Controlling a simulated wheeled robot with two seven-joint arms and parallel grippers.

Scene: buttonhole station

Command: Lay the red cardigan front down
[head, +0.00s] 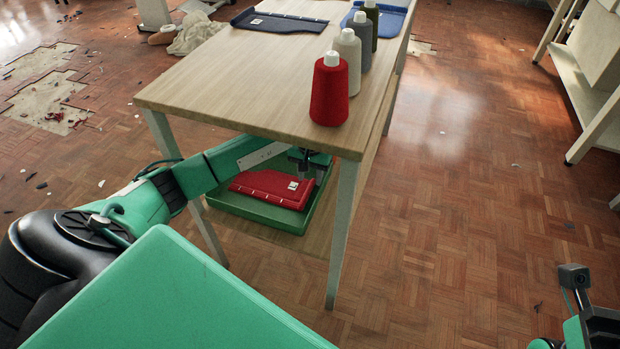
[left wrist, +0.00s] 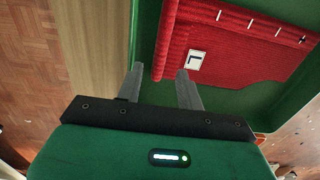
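The red cardigan front (head: 268,188) lies flat in a green tray (head: 255,215) on the shelf under the table. It has a small white label and a row of pale marks along one edge. My left gripper (head: 307,163) is under the tabletop at the panel's right end, partly hidden. In the left wrist view my left gripper (left wrist: 159,79) is open, its fingers apart on either side of the edge of the red front (left wrist: 230,50), near the label. Whether the fingers touch it I cannot tell. My right gripper (head: 574,278) is partly in view at bottom right, apart from everything.
The tabletop (head: 215,85) is close above my left gripper, and a table leg (head: 342,230) stands right of the tray. A red cone (head: 329,95) and several other thread cones stand on top, with a dark blue panel (head: 280,23) and a blue tray (head: 392,22) behind.

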